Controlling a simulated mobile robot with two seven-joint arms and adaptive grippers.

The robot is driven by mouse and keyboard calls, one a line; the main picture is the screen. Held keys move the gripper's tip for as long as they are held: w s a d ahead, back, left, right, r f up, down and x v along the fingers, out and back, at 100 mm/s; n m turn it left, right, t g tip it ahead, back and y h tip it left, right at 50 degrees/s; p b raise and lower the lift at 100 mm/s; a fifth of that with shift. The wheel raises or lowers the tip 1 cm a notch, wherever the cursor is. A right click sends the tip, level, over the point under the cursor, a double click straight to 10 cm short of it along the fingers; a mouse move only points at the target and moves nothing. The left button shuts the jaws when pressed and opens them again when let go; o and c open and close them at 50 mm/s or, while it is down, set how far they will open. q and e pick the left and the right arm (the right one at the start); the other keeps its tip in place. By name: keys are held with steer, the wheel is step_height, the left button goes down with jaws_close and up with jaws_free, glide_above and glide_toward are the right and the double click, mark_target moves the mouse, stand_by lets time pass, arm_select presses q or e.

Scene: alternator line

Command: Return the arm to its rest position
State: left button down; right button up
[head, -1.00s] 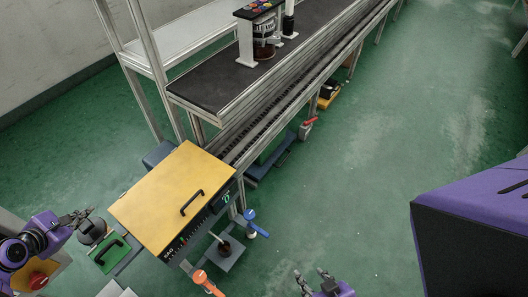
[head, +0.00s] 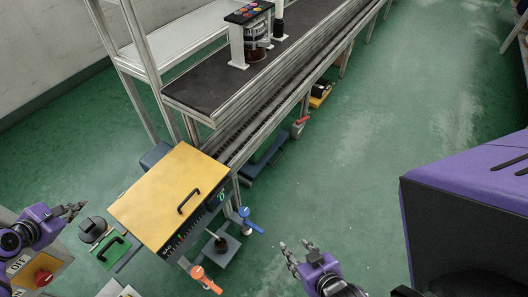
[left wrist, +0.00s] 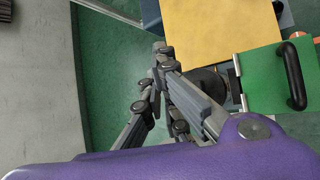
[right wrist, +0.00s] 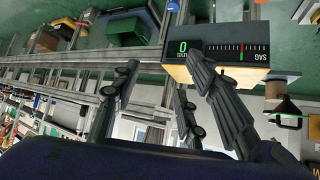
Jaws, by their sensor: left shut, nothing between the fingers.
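My left gripper (head: 76,209) is at the left edge of the head view, beside the yellow-topped machine and above the floor. Its fingers are together with nothing between them, as the left wrist view shows too (left wrist: 160,65). My right gripper (head: 294,250) is at the lower middle of the head view, over the green floor. Its fingers are spread and empty, also in the right wrist view (right wrist: 160,75).
The yellow-topped machine (head: 158,188) with a black handle stands between the arms. A green plate (head: 114,250) with a handle and a red knob (head: 42,278) are near my left arm. Blue (head: 250,224) and orange (head: 203,278) levers stand nearby.

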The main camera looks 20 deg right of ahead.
steer(key=shift+w, duration=0.1)
stand_by(0.3)
